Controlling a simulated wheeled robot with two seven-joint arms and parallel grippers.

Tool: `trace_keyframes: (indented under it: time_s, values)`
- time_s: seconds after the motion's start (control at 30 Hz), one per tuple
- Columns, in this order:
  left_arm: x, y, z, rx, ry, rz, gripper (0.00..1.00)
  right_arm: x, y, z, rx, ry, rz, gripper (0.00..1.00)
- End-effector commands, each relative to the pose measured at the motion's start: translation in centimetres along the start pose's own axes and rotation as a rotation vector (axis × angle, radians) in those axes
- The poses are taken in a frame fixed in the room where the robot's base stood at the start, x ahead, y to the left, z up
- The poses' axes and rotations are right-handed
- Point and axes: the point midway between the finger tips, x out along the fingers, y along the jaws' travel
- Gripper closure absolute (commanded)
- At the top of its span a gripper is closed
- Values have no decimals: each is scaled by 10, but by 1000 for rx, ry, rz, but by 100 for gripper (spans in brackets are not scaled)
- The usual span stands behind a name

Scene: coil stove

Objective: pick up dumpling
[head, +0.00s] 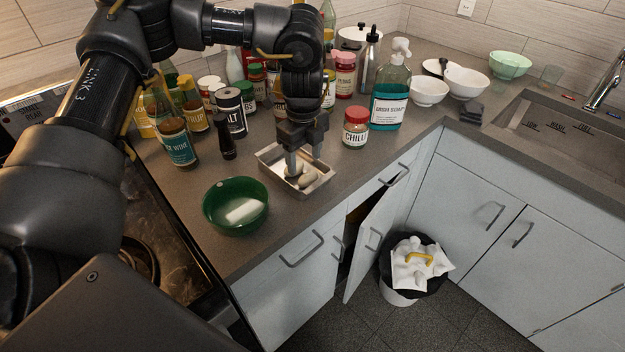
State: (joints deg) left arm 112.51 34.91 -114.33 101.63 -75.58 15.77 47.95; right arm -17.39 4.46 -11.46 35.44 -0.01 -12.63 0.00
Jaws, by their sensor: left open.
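A small metal tray (325,179) stands on the counter near its front edge. Pale dumplings (308,180) lie in it; how many is hard to tell, as my gripper covers part of them. My left gripper (304,166) points down into the tray, with its fingers apart on either side of a dumpling or close to it. Whether the fingertips touch it cannot be told. A green bowl (222,191) with a whitish piece inside stands left of the tray. My right gripper is not in view.
Bottles and jars crowd behind the tray, with a chilli jar (355,128) and a soap bottle (390,96) to its right. A cabinet door (372,235) below hangs open, beside a full bin (400,291). White bowls (429,91) and a sink (560,128) are further right.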

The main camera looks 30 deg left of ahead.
Motion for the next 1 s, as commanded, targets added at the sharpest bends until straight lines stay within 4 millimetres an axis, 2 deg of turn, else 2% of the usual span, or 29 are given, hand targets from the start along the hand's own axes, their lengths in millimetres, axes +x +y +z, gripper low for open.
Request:
trace_keyframes:
  time_s: [0.23,0.4,0.6,0.83,1.0]
  values:
    - [7,-1,-2,4,0,1,39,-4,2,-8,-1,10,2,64]
    - [31,1,-4,3,-1,3,39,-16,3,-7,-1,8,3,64]
    - [53,0,-4,3,0,1,39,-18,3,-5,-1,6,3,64]
    - [55,0,-4,3,0,-1,39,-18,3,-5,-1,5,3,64]
    - [55,0,-4,3,0,-1,60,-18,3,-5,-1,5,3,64]
